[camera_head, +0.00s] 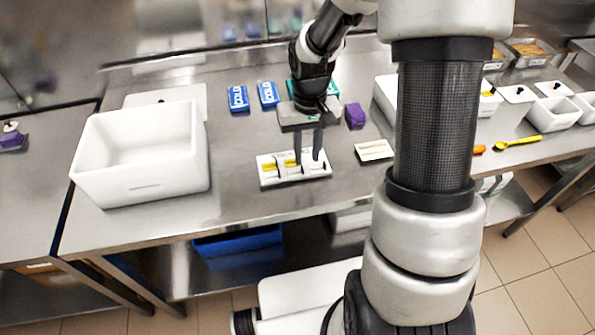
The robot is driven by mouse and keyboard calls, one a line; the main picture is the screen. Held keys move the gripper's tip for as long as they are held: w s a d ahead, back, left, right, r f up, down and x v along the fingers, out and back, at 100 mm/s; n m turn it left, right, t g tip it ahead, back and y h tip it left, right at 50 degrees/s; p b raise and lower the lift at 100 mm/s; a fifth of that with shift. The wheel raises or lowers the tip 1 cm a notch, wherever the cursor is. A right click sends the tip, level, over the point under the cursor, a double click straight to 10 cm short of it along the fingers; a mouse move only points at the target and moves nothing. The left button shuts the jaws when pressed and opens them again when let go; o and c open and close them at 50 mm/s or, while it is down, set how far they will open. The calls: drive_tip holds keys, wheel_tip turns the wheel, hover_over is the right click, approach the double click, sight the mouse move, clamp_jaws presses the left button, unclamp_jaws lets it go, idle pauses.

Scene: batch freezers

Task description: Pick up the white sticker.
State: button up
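A shallow white holder (268,181) lies on the steel table, with yellow and white pieces and dark marks on it. The white sticker cannot be told apart with certainty among these small pieces. My gripper (307,160) points down over the right half of the holder. Its two dark fingers are spread apart, with the tips at or just above the pieces. I cannot tell whether they touch anything. The fingers hide part of the holder. A flat white card with dark print (374,150) lies apart, to the right.
A large white open box (140,160) stands at the left. Blue cold packs (238,98) and a purple block (355,115) lie behind. White bins (550,113) and a yellow spoon (518,142) are at the right. The table before the holder is clear.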

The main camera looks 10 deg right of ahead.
sight(302, 168)
drive_tip(key=f, duration=0.3)
drive_tip(key=w+a+f, duration=0.1)
drive_tip(key=shift+f, duration=0.15)
drive_tip(key=shift+d+f, duration=0.1)
drive_tip(key=shift+f, duration=0.4)
clamp_jaws()
